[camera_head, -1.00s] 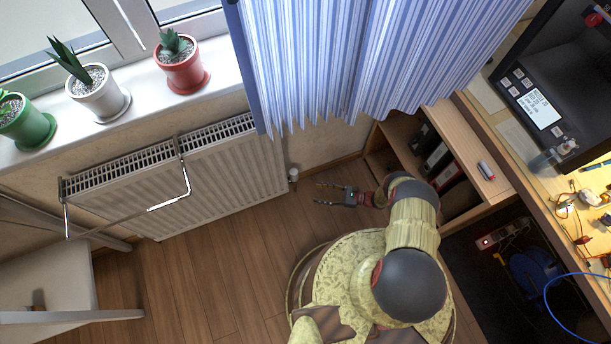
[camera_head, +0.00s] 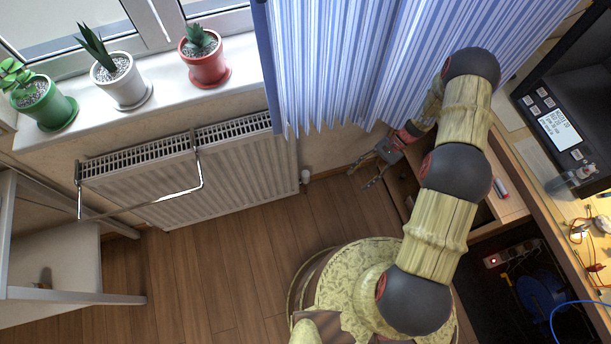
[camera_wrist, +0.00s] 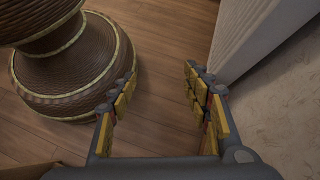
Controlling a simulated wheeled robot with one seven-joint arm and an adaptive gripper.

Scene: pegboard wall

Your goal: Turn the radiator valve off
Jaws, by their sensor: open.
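The radiator valve (camera_head: 305,175) is a small white knob at the right end of the white radiator (camera_head: 230,178), low by the wall. My gripper (camera_head: 358,179) is right of the valve in the head view, apart from it, with its fingers pointing left and down. In the wrist view my gripper (camera_wrist: 160,105) has its two padded fingers spread wide with nothing between them. The wrist view shows the radiator's end panel (camera_wrist: 236,45) at the upper right. I cannot make out the valve in the wrist view.
A blue striped curtain (camera_head: 335,65) hangs above the valve. A wooden desk with shelves (camera_head: 515,200) stands to the right. Potted plants, the nearest in a red pot (camera_head: 206,68), line the windowsill. A chair (camera_head: 70,265) is at the left. The floor before the radiator is clear.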

